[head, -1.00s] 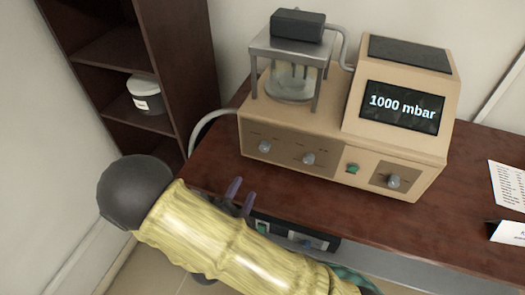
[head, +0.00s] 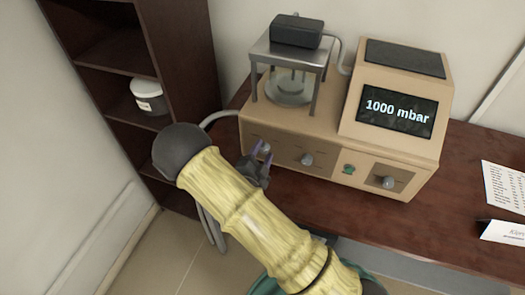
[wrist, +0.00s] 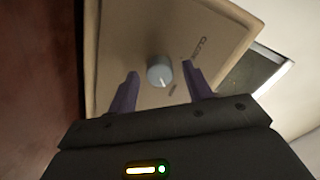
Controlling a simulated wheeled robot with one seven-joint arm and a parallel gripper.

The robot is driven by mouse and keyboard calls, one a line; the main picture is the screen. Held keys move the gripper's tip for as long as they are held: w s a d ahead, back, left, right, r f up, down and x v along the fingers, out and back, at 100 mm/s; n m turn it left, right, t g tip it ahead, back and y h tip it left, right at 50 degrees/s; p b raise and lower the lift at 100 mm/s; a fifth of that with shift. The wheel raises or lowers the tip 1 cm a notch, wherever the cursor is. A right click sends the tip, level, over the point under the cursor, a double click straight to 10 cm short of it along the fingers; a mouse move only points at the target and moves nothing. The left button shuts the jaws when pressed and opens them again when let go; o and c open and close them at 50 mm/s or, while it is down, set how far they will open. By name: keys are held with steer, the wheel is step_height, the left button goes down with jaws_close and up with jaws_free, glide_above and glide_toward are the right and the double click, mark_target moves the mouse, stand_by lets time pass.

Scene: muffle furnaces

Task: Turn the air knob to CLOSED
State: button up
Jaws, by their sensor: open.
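The beige apparatus (head: 330,165) stands on the dark wooden table with a row of small grey knobs on its front. My gripper (head: 261,152) is at its left knob (head: 266,146), partly in front of it. In the wrist view this grey knob (wrist: 159,71) sits between and just beyond my two open purple fingers (wrist: 159,88), not gripped. Lettering that seems to read CLOSED is printed right of the knob, with a short dark mark nearer. Which knob is the air knob cannot be read in the head view.
Right of it are a middle knob (head: 306,160), a green switch (head: 348,169) and a right knob (head: 388,182). The display (head: 397,110) reads 1000 mbar. A glass chamber (head: 290,88) stands on top. A dark shelf (head: 190,70) is at left; papers lie at right.

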steer(key=c, duration=1)
steer(key=shift+o, duration=0.2)
